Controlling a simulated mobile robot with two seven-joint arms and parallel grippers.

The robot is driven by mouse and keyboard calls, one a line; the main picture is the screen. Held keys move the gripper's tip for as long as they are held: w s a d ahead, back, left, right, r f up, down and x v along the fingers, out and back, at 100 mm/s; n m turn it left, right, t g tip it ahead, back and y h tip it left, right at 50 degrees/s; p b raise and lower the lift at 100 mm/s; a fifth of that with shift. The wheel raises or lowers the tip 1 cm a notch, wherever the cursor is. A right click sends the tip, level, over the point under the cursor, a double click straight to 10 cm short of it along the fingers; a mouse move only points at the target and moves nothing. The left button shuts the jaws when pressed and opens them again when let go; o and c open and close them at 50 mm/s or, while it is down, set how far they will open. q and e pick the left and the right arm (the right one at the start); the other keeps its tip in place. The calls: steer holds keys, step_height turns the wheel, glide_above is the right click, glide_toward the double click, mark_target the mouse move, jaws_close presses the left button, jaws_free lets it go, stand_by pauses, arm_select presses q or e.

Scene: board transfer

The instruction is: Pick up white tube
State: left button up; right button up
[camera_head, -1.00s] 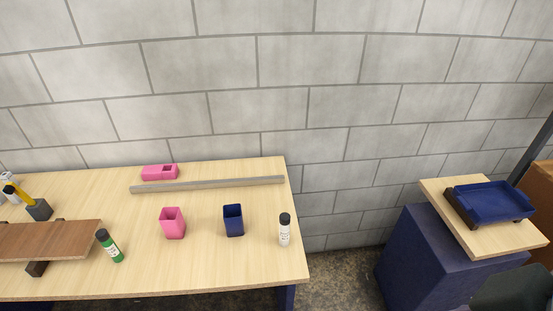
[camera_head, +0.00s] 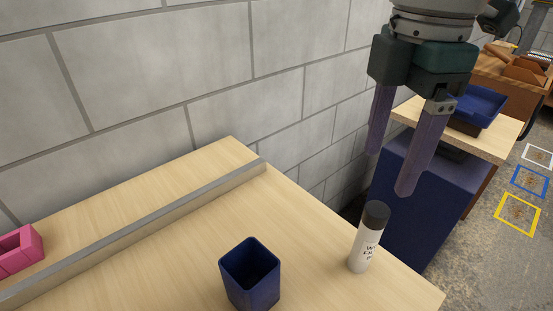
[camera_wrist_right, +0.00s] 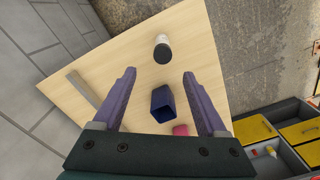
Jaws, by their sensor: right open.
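The white tube (camera_head: 367,240) with a dark cap and printed label stands upright on the wooden table (camera_head: 330,239), near its right edge. It also shows in the right wrist view (camera_wrist_right: 162,50), near the table edge and beyond the fingertips. My right gripper (camera_head: 393,168) is open and empty, above and a little beyond the tube in the head view, apart from it. Its two purple fingers (camera_wrist_right: 158,88) show in the right wrist view with nothing between them touching. My left gripper is not in view.
A dark blue square cup (camera_head: 250,276) stands left of the tube. A grey bar (camera_head: 140,233) lies along the back of the table, with a pink holder (camera_head: 18,250) behind it. A blue tray (camera_head: 474,106) sits on a stand to the right.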

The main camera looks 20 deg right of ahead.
mark_target(377, 209)
steer(key=f, duration=0.3)
steer(key=shift+s+d+f, duration=0.25)
steer(key=shift+f, duration=0.15)
step_height(377, 209, down, 6)
steer(key=shift+a+r, duration=0.1)
steer(key=shift+r, duration=0.05)
jaws_close()
stand_by(1.0)
